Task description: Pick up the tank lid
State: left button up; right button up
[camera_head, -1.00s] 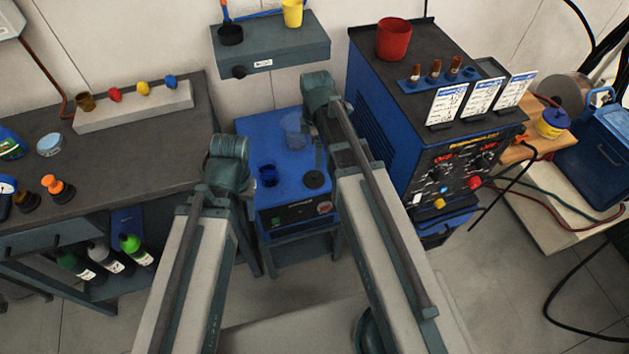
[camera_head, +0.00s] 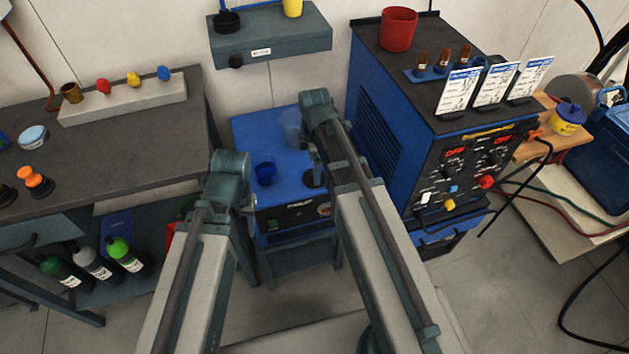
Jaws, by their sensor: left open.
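The tank lid, seemingly the dark round disc (camera_head: 312,180), lies on top of the blue tank unit (camera_head: 285,195), at its right side. Part of it is hidden behind my right arm. A round dark-blue opening or cup (camera_head: 265,172) shows to its left on the same top. My left gripper (camera_head: 228,180) is at the end of the left arm, in front of the unit's left edge, left of the lid and apart from it. It is open; its fingertips are hard to make out. My right arm reaches over the unit's right side; its gripper cannot be made out.
A clear bluish vessel (camera_head: 291,127) stands at the back of the unit's top. The blue welding machine (camera_head: 440,130) stands close on the right, the dark workbench (camera_head: 120,150) on the left. A grey wall shelf (camera_head: 270,38) hangs above.

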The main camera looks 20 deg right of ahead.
notch_tip(320, 180, down, 3)
jog(key=shift+f+b, duration=0.1)
jog(key=shift+b, duration=1)
pick_arm(q)
notch_tip(320, 180, down, 3)
pick_arm(e)
jog(key=shift+c, duration=0.2)
jog(key=c, duration=1)
jog(key=shift+c, duration=0.2)
pick_arm(q)
jog(key=shift+r, duration=0.1)
pick_arm(e)
jog(key=shift+r, duration=0.2)
